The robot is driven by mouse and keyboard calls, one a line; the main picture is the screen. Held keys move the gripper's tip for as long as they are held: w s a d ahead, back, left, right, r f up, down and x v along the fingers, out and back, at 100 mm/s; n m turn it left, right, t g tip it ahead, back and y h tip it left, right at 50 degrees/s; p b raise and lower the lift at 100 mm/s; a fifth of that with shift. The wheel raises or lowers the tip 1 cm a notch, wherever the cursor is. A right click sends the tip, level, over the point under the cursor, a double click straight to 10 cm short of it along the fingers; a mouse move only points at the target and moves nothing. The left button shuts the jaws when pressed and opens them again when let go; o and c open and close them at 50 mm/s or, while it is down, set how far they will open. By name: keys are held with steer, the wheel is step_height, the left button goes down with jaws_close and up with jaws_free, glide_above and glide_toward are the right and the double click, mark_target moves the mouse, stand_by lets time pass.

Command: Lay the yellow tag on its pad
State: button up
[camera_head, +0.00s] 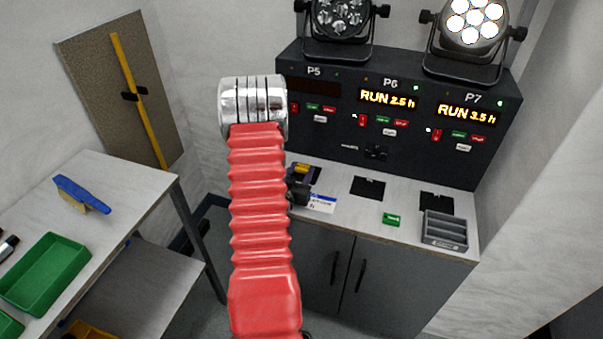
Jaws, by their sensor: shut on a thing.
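The yellow tag (301,168) shows as a small yellow patch at the leftmost dark pad (316,174), on the counter below the panel section marked P5. My gripper (299,188) is the dark shape at the near edge of that pad, partly hidden behind my red arm. It is shut on the yellow tag. I cannot tell whether the tag touches the pad. Two more black pads lie to the right, below P6 (368,188) and P7 (436,202), and look bare.
A white-and-blue card (321,204) lies just right of my gripper. A green tag (391,219) and a grey slotted tray (444,231) are further right. The black panel (340,130) stands behind the pads. A side table (120,185) with a green tray (45,272) is left.

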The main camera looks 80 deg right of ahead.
steer(key=shift+f, duration=0.55)
steer(key=shift+f, duration=0.1)
steer(key=o, duration=1)
steer(key=a, duration=0.4)
steer(key=a+r, duration=0.1)
steer(key=a, duration=0.3)
steer(key=w+a+r, duration=0.1)
steer(key=a, duration=0.2)
steer(key=shift+a, duration=0.4)
